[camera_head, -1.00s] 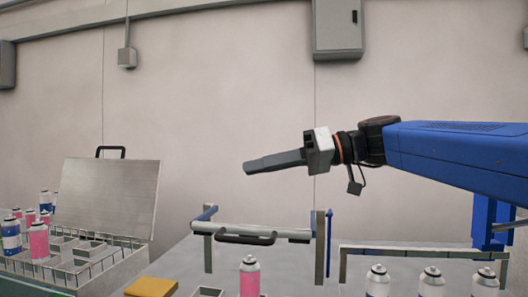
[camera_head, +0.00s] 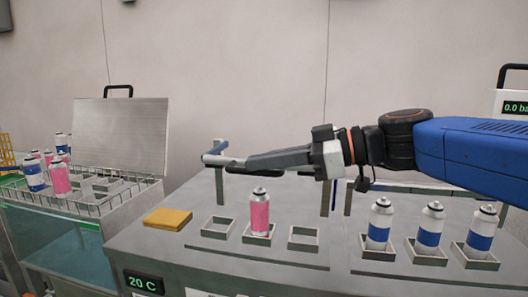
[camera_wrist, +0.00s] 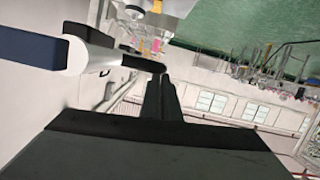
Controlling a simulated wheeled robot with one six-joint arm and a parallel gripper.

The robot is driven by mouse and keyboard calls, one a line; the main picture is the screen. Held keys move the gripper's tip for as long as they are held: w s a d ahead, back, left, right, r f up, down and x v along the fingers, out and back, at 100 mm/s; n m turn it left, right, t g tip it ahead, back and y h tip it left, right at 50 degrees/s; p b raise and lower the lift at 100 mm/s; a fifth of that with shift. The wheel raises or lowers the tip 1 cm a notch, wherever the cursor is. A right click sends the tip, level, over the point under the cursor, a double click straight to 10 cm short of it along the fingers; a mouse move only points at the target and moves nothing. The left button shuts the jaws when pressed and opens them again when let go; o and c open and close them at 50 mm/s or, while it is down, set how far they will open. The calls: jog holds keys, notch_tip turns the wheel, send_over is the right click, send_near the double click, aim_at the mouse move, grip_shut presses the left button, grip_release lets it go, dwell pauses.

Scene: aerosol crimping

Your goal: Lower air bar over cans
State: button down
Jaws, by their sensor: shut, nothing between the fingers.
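The air bar (camera_head: 207,157) is a grey bar with a blue arm and a black handle (camera_head: 222,161), raised on posts at the back of the bench. In the wrist view the bar (camera_wrist: 92,55) and its handle (camera_wrist: 140,62) lie left of my fingers. My gripper (camera_head: 248,162) is shut and empty; its tips overlap the handle in the head view, and I cannot tell whether they touch. A pink can (camera_head: 260,215) stands upright in the middle of three square holders in front. My gripper hides part of the bar.
Blue-and-white cans (camera_head: 379,225) stand in a row of holders at right. A yellow pad (camera_head: 167,219) lies at left on the bench (camera_head: 200,262). Farther left is a bath with an open lid (camera_head: 122,137) and several cans. A pressure display (camera_head: 514,107) is at far right.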

jog(key=shift+f, duration=0.65)
jog(key=s+d+r, duration=0.3)
jog(key=d+r, duration=0.4)
jog(key=d, duration=0.2)
jog(key=shift+d+r, duration=0.15)
jog(key=shift+r, duration=0.1)
dwell(0.5)
jog(key=shift+s, duration=0.1)
